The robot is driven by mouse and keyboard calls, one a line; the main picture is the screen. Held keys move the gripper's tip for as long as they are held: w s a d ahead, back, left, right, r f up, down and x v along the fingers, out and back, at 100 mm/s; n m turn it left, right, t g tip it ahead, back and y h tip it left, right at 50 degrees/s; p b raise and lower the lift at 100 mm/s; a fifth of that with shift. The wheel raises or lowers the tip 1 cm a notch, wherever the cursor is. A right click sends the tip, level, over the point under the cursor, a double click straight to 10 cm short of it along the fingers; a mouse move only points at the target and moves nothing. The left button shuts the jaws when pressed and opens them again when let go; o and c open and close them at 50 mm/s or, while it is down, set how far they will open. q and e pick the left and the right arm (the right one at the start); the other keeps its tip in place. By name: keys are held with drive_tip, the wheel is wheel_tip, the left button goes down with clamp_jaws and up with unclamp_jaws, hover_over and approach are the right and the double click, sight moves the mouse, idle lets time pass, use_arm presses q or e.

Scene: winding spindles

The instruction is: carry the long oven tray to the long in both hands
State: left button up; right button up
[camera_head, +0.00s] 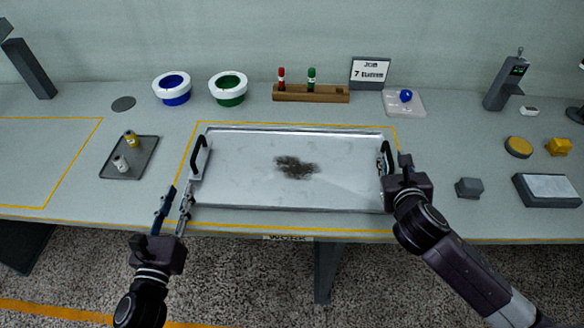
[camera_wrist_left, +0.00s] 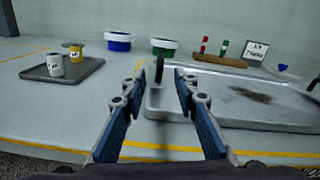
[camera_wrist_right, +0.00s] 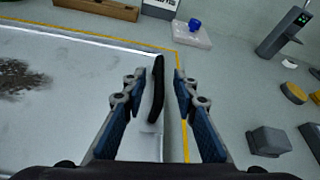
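The long oven tray (camera_head: 245,185) is a shallow silver tray with a dark smudge in its middle, lying inside the yellow outline marked WORK. It has a black upright handle at each end, left (camera_head: 199,157) and right (camera_head: 387,157). My left gripper (camera_head: 176,205) is open and empty, in front of the tray's left end. In the left wrist view the left handle (camera_wrist_left: 159,70) shows beyond the gap between its fingers. My right gripper (camera_wrist_right: 158,90) is open, its fingers on either side of the right handle (camera_wrist_right: 156,88); whether they touch it is unclear.
A small dark tray (camera_head: 146,168) with spools is left of the outline. Blue (camera_head: 173,89) and green (camera_head: 229,88) tubs and a wooden rack (camera_head: 311,93) stand behind. A grey block (camera_head: 468,187) is at right. A second yellow outline (camera_head: 62,119) at left is empty.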

drive_tip(key=v, duration=0.7)
idle(0.4)
